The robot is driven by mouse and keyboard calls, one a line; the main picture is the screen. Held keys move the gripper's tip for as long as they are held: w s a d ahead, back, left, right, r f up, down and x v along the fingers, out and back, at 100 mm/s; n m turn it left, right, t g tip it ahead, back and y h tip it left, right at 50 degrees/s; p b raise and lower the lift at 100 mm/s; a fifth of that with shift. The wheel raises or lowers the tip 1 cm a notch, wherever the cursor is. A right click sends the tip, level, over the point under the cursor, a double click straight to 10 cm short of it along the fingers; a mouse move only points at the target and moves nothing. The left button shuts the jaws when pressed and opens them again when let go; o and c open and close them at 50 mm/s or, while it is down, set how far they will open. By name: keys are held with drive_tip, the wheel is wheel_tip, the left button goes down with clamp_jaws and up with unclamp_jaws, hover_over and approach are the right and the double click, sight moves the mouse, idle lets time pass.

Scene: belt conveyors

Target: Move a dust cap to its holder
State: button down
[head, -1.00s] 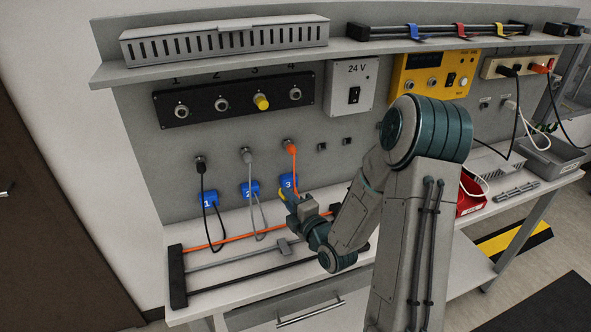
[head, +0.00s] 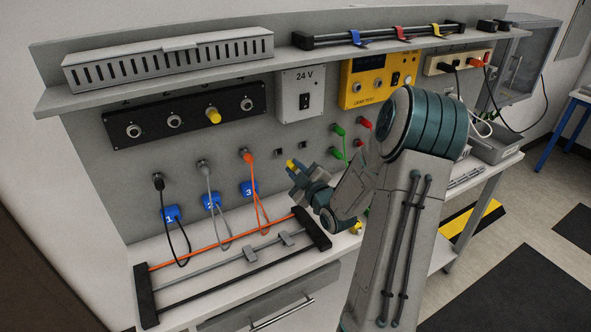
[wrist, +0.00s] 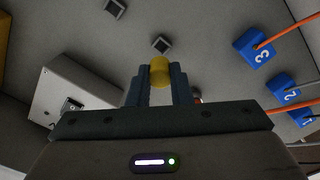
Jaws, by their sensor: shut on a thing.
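My gripper (head: 293,167) is shut on a yellow dust cap (wrist: 160,72), which sticks out between the blue fingertips in the wrist view. In the head view the held cap (head: 290,163) is in front of the grey back panel, right of blue tag 3. A small dark square fitting (wrist: 161,44) on the panel lies just beyond the cap in the wrist view. Another such fitting (wrist: 115,7) is farther off. They also show in the head view (head: 280,152). I cannot tell which thing is the holder. Another yellow cap (head: 213,116) sits on a port of the black panel (head: 150,128).
Blue tags 1 (head: 170,214), 2 (head: 211,202) and 3 (head: 249,188) hang by plugged cables to the left. A cable rack (head: 147,297) lies on the bench below. Green plugs (head: 337,130) and a 24 V box (head: 302,96) are close by.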

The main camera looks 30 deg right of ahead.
sight(289, 163)
drive_tip(key=shift+w+a+p, duration=0.15)
drive_tip(key=shift+w+p, duration=0.65)
drive_tip(key=shift+w, duration=1.7)
drive_tip(key=shift+s+b, duration=0.2)
drive_tip(key=shift+b, duration=0.4)
drive_tip(key=shift+w+b, duration=0.2)
drive_tip(key=shift+b, duration=1)
drive_tip(key=shift+w+b, duration=0.35)
drive_tip(key=shift+w, duration=0.15)
idle(0.4)
drive_tip(key=c, duration=1.2)
unclamp_jaws()
drive_tip(key=shift+c, duration=0.2)
